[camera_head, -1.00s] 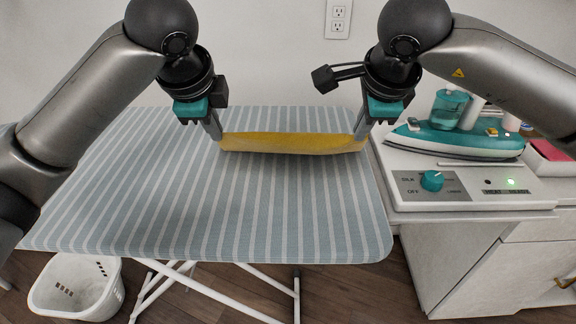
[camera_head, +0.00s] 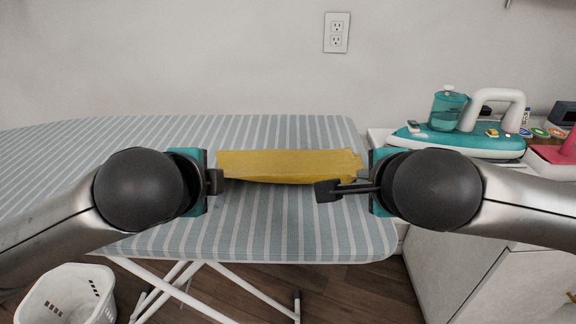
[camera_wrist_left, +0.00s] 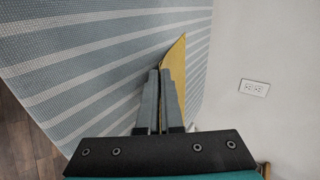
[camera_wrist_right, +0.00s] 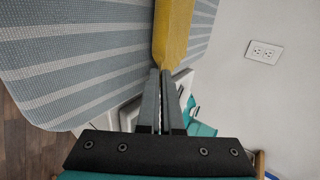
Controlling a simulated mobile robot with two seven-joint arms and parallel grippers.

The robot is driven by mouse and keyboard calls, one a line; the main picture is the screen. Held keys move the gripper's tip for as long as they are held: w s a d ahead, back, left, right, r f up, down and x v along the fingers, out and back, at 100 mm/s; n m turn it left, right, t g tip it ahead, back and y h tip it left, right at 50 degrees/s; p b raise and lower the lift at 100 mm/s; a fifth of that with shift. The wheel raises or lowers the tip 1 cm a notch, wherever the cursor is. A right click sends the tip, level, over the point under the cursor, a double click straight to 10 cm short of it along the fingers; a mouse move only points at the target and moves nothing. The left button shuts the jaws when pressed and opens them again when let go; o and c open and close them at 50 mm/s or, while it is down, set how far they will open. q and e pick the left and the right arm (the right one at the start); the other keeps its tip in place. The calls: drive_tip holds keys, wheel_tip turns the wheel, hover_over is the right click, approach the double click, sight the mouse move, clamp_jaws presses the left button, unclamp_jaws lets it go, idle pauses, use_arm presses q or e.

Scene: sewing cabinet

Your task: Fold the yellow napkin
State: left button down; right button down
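The yellow napkin (camera_head: 288,166) is stretched between my two grippers over the striped ironing board (camera_head: 300,235) in the head view. It looks like a long, narrow band, and I cannot tell how much of it touches the board. My left gripper's fingers (camera_wrist_left: 163,74) are nearly together at the napkin's left end (camera_wrist_left: 177,62). My right gripper's fingers (camera_wrist_right: 163,72) are closed at its right end (camera_wrist_right: 172,30).
A teal and white iron (camera_head: 462,143) stands on its station at the right, close to my right arm. A white basket (camera_head: 65,296) is on the floor at the left. A wall with an outlet (camera_head: 337,32) is behind. The board's left part is clear.

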use_arm(q)
drive_tip(key=c, duration=0.7)
unclamp_jaws()
use_arm(e)
drive_tip(key=c, duration=0.7)
unclamp_jaws()
use_arm(q)
drive_tip(key=r, duration=0.3)
drive_tip(key=s+r, duration=0.1)
drive_tip(key=r, duration=0.2)
drive_tip(key=s+r, duration=0.1)
drive_tip(key=r, duration=0.2)
use_arm(e)
drive_tip(key=r, duration=0.3)
drive_tip(key=s+r, duration=0.1)
drive_tip(key=r, duration=0.2)
drive_tip(key=s+r, duration=0.1)
drive_tip(key=r, duration=0.2)
